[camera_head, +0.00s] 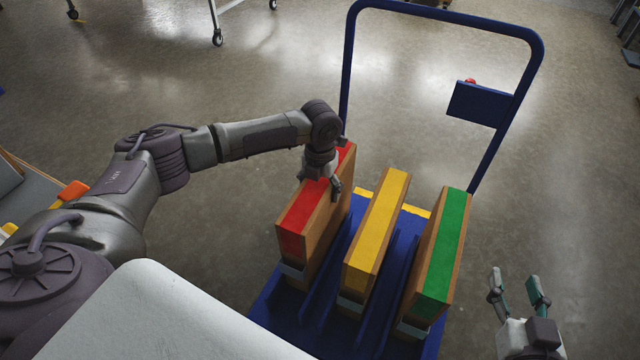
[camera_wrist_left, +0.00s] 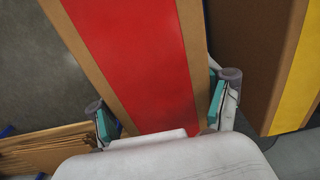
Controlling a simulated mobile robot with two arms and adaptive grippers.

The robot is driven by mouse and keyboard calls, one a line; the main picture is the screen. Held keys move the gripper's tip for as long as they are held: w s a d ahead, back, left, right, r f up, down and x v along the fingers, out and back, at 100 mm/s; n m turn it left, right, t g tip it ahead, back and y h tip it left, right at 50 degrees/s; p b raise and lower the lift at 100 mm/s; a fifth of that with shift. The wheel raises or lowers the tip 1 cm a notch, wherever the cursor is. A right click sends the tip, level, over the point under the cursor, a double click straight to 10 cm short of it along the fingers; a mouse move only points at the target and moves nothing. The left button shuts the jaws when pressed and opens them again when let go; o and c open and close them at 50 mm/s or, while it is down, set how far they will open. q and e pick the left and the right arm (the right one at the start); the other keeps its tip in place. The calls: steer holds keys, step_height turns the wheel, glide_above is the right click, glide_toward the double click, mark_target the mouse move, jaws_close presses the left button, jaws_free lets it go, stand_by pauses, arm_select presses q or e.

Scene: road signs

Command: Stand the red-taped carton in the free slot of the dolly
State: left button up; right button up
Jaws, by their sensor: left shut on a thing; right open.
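The red-taped carton (camera_head: 290,222) stands upright at the left of the blue dolly (camera_head: 268,312), its lower front end by a grey bracket. It lines up with the yellow-taped carton (camera_head: 378,225) and the green-taped carton (camera_head: 441,250), each upright in its own slot. My left gripper (camera_head: 321,182) is shut on the red-taped carton from above, near its far half. In the left wrist view its fingers lie on both sides of the carton (camera_wrist_left: 135,60). Whether the carton's base is fully seated is hidden. My right gripper (camera_head: 519,287) is open and empty, right of the dolly.
The dolly's blue push handle (camera_head: 450,14) rises behind the cartons and carries a small blue panel (camera_head: 479,104). A surface with orange and yellow items (camera_head: 73,190) is at the far left. Floor around the dolly is clear. Brown flat boards (camera_wrist_left: 45,148) show in the wrist view.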

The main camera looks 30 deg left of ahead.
arm_select(q)
steer(key=shift+f+b, duration=0.6)
steer(key=shift+f, duration=0.95)
arm_select(e)
steer(key=shift+w+a+r+t+y, duration=0.2)
steer(key=shift+r+t, duration=0.4)
steer(key=shift+r, duration=0.35)
steer(key=shift+w+a+r+t+y, duration=0.1)
steer(key=shift+a+r+t+y, duration=0.1)
steer(key=shift+r+t, duration=0.6)
steer(key=shift+w+a+r+t+y, duration=0.15)
steer(key=shift+r+t, duration=0.25)
steer(key=shift+r, duration=0.7)
arm_select(q)
steer(key=shift+f, duration=0.6)
arm_select(e)
steer(key=shift+s+a+r+t+y, duration=0.15)
steer(key=shift+r+t+y, duration=0.1)
steer(key=shift+r+t, duration=0.45)
arm_select(q)
steer(key=o, duration=1.7)
steer(key=shift+o, duration=0.3)
arm_select(e)
steer(key=shift+r, duration=0.15)
arm_select(q)
steer(key=shift+f, duration=0.15)
step_height(320, 180, up, 12)
steer(key=shift+r, duration=0.1)
steer(key=shift+d, duration=0.15)
